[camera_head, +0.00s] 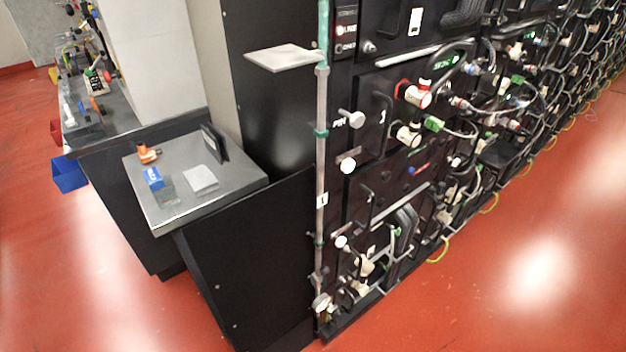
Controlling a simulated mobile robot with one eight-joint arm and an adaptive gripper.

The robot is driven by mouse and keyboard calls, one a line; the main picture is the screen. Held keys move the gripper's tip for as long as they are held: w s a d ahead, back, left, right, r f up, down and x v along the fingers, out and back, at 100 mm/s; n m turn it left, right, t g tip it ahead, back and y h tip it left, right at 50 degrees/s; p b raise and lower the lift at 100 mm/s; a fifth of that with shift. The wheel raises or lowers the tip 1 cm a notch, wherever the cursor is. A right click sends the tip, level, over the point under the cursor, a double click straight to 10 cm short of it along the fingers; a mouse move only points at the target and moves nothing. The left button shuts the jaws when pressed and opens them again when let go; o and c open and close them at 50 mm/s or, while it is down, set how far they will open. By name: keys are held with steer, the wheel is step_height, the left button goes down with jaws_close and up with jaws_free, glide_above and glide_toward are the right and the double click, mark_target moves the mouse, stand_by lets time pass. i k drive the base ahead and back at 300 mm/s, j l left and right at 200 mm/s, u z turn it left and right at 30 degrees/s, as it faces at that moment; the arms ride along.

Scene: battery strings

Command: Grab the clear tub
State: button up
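On a small grey metal table (225,183) at the left stands a see-through, greenish-grey container (169,191), which looks like the clear tub. It is near the table's front left edge, next to a small blue box (153,178). The two overlap in the picture, so I cannot tell whether they touch. The tub is small and faint here, and its contents and opening cannot be made out. A pale grey square item (201,179) lies to its right. My gripper is not in view.
An orange item (147,153) sits at the table's back left, and a dark upright panel (214,142) at the back right. A black cabinet wall (255,262) adjoins the table's right side. Battery racks with cables (410,130) fill the right. Red floor (110,270) is open at front left.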

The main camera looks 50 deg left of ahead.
mark_target(163, 190)
steer(key=u, duration=2.85)
steer(key=i+j+z, duration=0.15)
steer(key=j+z, duration=0.2)
steer(key=z, duration=0.15)
steer(key=i+j+z, duration=0.15)
steer(key=j+z, duration=0.2)
steer(key=z, duration=0.15)
steer(key=j+z, duration=0.5)
steer(key=l, duration=0.1)
